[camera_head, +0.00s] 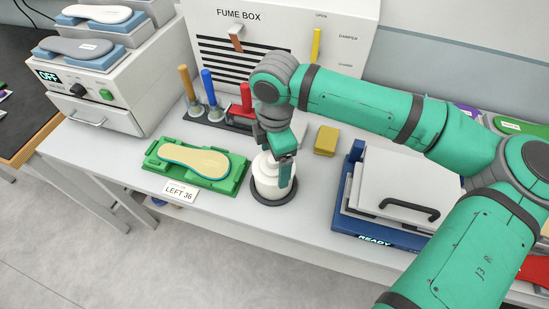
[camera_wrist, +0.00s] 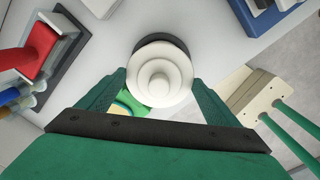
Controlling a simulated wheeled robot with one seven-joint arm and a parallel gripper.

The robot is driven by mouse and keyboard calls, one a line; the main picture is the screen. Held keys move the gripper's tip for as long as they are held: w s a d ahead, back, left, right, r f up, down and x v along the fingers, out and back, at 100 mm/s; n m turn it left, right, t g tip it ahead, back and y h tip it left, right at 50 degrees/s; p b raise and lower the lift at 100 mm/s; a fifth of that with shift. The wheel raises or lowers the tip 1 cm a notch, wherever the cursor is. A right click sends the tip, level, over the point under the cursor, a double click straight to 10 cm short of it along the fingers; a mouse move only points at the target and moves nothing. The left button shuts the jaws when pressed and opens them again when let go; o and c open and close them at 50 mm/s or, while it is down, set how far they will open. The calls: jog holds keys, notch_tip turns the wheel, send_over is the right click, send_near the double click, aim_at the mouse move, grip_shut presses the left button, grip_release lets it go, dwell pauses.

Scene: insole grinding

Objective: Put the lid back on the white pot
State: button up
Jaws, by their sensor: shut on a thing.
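The white pot (camera_head: 270,184) stands upright on a dark round base (camera_head: 262,202) near the table's front edge. Its white round lid with a stepped knob (camera_wrist: 159,82) fills the middle of the wrist view and hides most of the pot. My gripper (camera_head: 283,165) points down at the pot's top, and one finger overlaps the pot in the head view. In the wrist view my gripper (camera_wrist: 158,82) has a finger on each side of the lid and is shut on it. The lid is over the pot; I cannot tell whether it rests on the rim.
A green tray (camera_head: 160,166) with a yellow insole (camera_head: 195,160) lies left of the pot. A rack of coloured-handled tools (camera_head: 226,122) and a yellow block (camera_head: 326,140) are behind. A blue-based press (camera_head: 350,220) stands right. The fume box (camera_head: 270,40) is at the back.

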jog(key=o, duration=0.9)
jog(key=shift+o, duration=0.2)
jog(key=shift+r, duration=3.55)
grip_shut()
